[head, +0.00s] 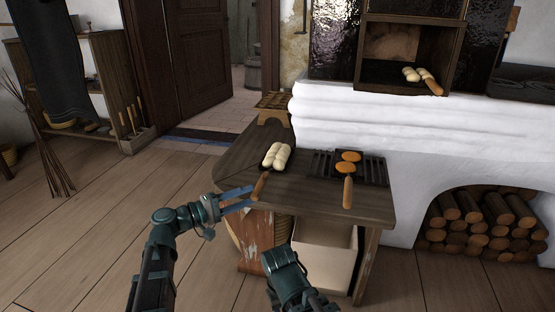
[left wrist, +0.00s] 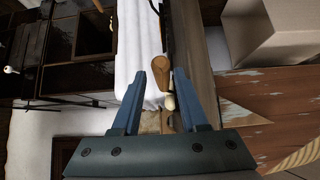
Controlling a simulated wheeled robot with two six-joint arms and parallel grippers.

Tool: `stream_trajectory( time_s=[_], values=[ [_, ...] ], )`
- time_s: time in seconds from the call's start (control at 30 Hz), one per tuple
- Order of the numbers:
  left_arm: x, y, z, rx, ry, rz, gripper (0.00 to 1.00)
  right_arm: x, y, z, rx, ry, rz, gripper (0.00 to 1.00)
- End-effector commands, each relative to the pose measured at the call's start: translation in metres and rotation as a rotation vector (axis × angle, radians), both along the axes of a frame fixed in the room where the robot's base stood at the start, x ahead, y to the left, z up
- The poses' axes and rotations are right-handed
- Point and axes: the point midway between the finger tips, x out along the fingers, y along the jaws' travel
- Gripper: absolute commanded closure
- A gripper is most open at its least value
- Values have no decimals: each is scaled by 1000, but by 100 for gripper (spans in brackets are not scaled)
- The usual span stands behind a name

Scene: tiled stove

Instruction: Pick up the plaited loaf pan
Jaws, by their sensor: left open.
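A pan with a pale plaited loaf (head: 276,155) sits on the dark wooden counter, its wooden handle (head: 260,185) sticking out over the front edge towards me. My left gripper (head: 251,196) is open just short of the handle, a finger on either side of its line. In the left wrist view the brown handle (left wrist: 162,72) shows between the two blue fingers, with a bit of the pale loaf (left wrist: 170,103) behind it. I cannot tell whether the fingers touch it. My right arm shows at the bottom, but its fingers are not visible.
A second pan (head: 348,162) with orange rounds lies on a dark grate to the right. Another pan with pale loaves (head: 410,74) is in the oven niche. A pale bin (head: 325,255) stands below the counter (head: 315,195). Open floor lies left.

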Motion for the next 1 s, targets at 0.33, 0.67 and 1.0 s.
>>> stream_trajectory(
  time_s=[0.33, 0.67, 1.0],
  values=[
    [27, -36, -2, 0, 0, -2, 56, 0, 0, -2, 0, 0, 0, 50],
    [27, -37, -2, 0, 0, -1, 76, 0, 0, -2, 0, 0, 0, 50],
    [27, -37, -2, 0, 0, -1, 100, 0, 0, -2, 0, 0, 0, 50]
  ],
)
